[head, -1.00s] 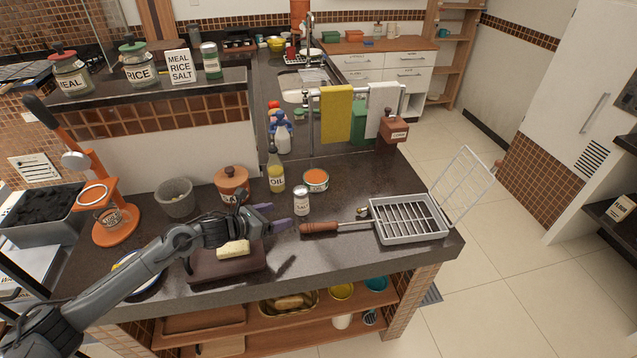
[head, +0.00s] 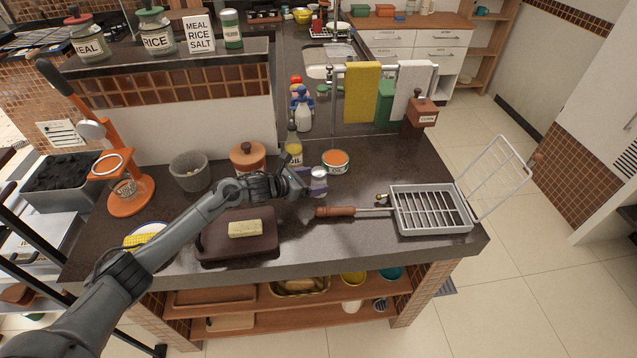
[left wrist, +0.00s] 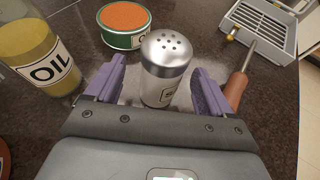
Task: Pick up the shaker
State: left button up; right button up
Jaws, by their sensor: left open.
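The shaker (head: 319,182) is a small glass jar with a silver perforated lid. It stands upright on the dark counter, and it shows large in the left wrist view (left wrist: 165,68). My left gripper (head: 308,184) is open at the shaker. In the left wrist view its two purple fingers (left wrist: 160,85) are on either side of the shaker, with visible gaps, so it is not gripped. The lower part of the shaker is partly hidden by the gripper body. My right gripper is not in view.
An oil bottle (head: 293,151) and an open can with orange contents (head: 336,161) stand close behind the shaker. A grill basket (head: 433,209) with a wooden handle lies to the right. A cutting board (head: 224,247) bearing a yellow block (head: 245,228) lies front left.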

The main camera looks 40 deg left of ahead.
aim_at(323, 180)
pick_arm(q)
jog(key=shift+x, duration=2.25)
jog(key=shift+s+d, duration=0.1)
jog(key=shift+d, duration=0.05)
jog(key=c, duration=1.1)
